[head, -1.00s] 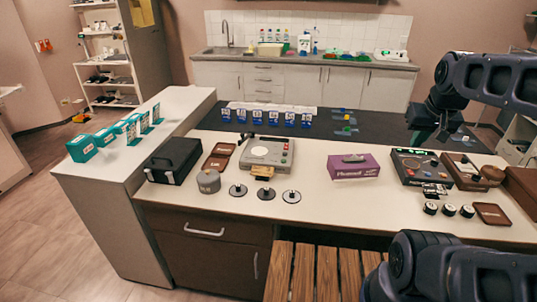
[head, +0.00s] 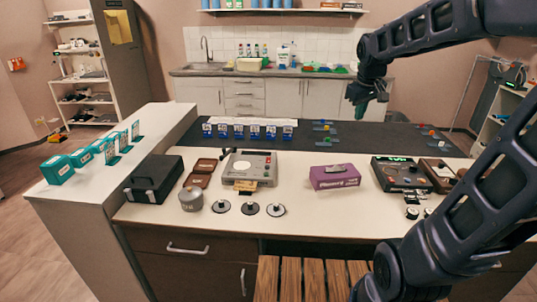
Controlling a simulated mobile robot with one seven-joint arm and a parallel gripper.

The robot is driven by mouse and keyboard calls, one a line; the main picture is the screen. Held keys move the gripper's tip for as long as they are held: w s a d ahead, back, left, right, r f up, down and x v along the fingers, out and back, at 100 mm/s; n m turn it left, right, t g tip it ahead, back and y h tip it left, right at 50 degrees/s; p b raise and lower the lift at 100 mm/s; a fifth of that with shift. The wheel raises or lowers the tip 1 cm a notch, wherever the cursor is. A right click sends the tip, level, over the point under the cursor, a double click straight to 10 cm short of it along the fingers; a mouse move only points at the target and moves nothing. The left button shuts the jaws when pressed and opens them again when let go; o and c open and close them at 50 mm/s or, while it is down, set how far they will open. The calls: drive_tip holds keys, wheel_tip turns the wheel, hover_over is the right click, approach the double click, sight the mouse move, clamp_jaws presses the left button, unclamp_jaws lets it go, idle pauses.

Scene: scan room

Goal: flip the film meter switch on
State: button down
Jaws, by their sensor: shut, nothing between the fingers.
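Two devices on the white counter could be the film meter, and I cannot tell which. One is a grey device (head: 268,159) with a pale round plate on top and small knobs at its right. The other is a black device (head: 402,183) with a green lit display at the right. No switch position can be made out on either. My gripper (head: 362,108) is shut and empty, pointing down. In the picture it lies over the back of the dark counter strip, apart from both devices.
A purple box (head: 325,181) stands between the devices. A black case (head: 153,181), a grey canister (head: 191,199) and black discs (head: 249,209) are at the left. Blue-and-white holders (head: 238,133) line the dark strip (head: 300,138). A slatted wooden seat (head: 290,280) is in front.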

drive_tip(key=w+a+f+n, duration=0.2)
drive_tip(key=w+a+n, duration=0.2)
drive_tip(key=w+a, duration=0.5)
drive_tip(key=n+g, duration=0.2)
drive_tip(key=n, duration=0.6)
hover_over(269, 158)
drive_tip(key=s, duration=0.2)
wheel_tip(269, 158, down, 19)
drive_tip(key=shift+a+r, duration=0.15)
drive_tip(key=shift+r, duration=0.05)
drive_tip(key=shift+f, duration=0.1)
drive_tip(key=f, duration=0.4)
drive_tip(key=w+f, duration=0.1)
drive_tip(key=f, duration=0.4)
drive_tip(key=w+f, duration=0.1)
drive_tip(key=f, duration=0.3)
drive_tip(key=shift+f, duration=0.3)
